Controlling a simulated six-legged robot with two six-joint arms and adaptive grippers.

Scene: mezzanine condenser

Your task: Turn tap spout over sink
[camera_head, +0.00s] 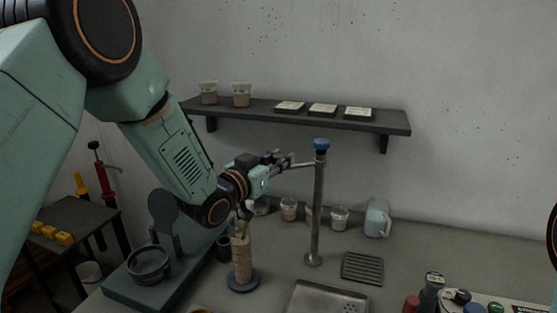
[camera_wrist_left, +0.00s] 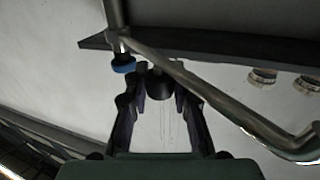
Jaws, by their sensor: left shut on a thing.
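The tap is a tall metal post (camera_head: 318,210) with a blue cap (camera_head: 321,145), standing behind the sink (camera_head: 327,297). Its thin metal spout (camera_head: 301,164) points left from near the top of the post, away from over the sink. My left gripper (camera_head: 277,160) is at the spout, left of the post. In the left wrist view the bent spout (camera_wrist_left: 225,103) crosses just beyond the fingers. The gripper (camera_wrist_left: 160,97) is shut on a dark knob (camera_wrist_left: 159,84) at the spout. The blue cap (camera_wrist_left: 123,67) shows beside it. My right gripper is not in view.
A wall shelf (camera_head: 395,124) with jars and flat dishes hangs behind the tap. A blue-grey jug (camera_head: 377,218), several jars and a slatted rack (camera_head: 362,268) stand around the post. A tall tan column on a round base (camera_head: 243,281) stands under my left wrist. Bottles (camera_head: 432,291) stand front right.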

